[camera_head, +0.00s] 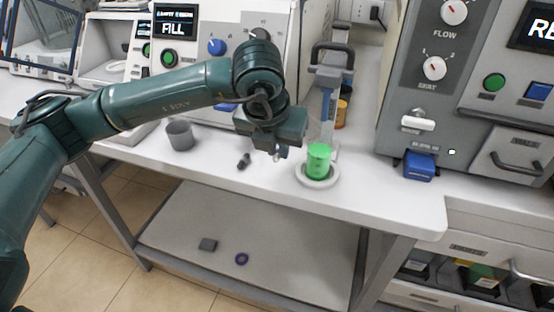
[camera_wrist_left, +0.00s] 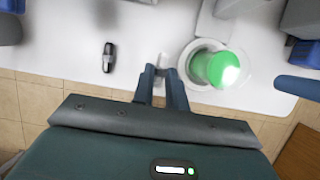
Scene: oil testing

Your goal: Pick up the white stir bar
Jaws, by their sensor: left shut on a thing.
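The white stir bar (camera_wrist_left: 162,60) is small and pale, upright between the fingertips in the left wrist view. My left gripper (camera_wrist_left: 163,72) is shut on it, over the white table just left of the green cylinder. In the head view my left gripper (camera_head: 280,151) points down near the table's front part, and the stir bar is too small there to make out clearly. Whether the bar touches the table cannot be told.
A green cylinder (camera_head: 319,160) stands on a round white base (camera_head: 318,182), close to the right of my gripper. A small dark object (camera_head: 244,161) lies to the left, with a grey cup (camera_head: 180,135) farther left. Machines line the back; a blue block (camera_head: 418,166) is at right.

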